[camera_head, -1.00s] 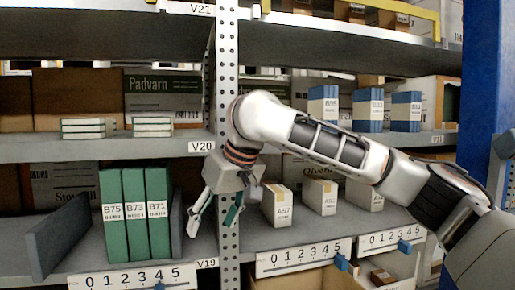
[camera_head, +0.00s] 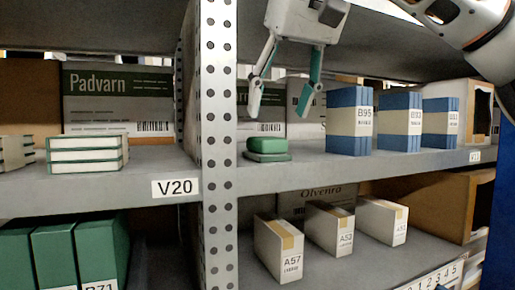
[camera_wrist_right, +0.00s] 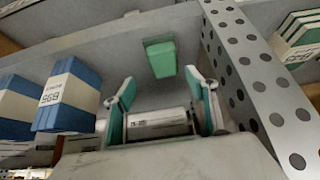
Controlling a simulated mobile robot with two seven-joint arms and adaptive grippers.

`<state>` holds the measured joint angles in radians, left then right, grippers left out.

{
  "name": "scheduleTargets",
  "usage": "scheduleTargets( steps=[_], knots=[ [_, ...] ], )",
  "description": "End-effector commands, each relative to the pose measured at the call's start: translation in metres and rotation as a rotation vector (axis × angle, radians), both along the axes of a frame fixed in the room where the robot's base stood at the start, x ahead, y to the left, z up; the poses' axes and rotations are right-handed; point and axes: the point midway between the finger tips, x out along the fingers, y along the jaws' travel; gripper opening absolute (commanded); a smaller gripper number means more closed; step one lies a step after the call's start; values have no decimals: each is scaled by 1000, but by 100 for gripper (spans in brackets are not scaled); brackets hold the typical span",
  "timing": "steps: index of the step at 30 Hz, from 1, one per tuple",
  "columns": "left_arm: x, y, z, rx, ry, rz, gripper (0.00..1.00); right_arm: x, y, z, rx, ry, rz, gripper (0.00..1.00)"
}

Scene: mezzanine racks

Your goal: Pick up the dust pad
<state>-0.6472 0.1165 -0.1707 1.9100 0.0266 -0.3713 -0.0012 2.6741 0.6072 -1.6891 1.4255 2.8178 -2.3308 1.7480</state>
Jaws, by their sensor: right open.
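The dust pad appears to be the small green block with a lighter green base (camera_head: 267,150), on the middle shelf just right of the perforated post. It also shows in the right wrist view (camera_wrist_right: 161,60), beyond the fingertips. My right gripper (camera_head: 279,108) points down above the pad, its two fingers apart with nothing between them. In the right wrist view the fingers (camera_wrist_right: 160,84) are spread, and the pad lies roughly in line with the gap. The gripper is apart from the pad. My left gripper is not in view.
The perforated post (camera_head: 217,150) stands close left of the pad. Blue binders (camera_head: 349,120) stand to the right, with boxes behind. An upper shelf (camera_head: 120,30) hangs overhead. White boxes (camera_head: 279,245) stand on the shelf below. Some bare shelf lies between pad and binders.

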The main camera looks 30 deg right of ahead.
Motion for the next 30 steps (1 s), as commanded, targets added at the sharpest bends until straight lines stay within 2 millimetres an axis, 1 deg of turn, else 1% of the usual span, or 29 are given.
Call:
scheduleTargets(
  steps=[3,9,14,18,27,28,29,30],
  knots=[
    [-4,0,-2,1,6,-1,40,7,0,-12,1,3,2,57],
    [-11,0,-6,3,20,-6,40,17,3,-28,1,4,2,57],
    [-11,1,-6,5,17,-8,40,29,8,-46,1,3,3,57],
    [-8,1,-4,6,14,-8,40,37,6,-58,2,2,2,57],
    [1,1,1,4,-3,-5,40,40,6,-61,2,-2,1,57],
    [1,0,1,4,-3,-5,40,40,6,-61,2,-2,1,54],
    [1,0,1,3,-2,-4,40,40,6,-61,2,-2,1,47],
    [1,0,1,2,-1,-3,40,40,6,-61,2,-2,1,36]
  ],
)
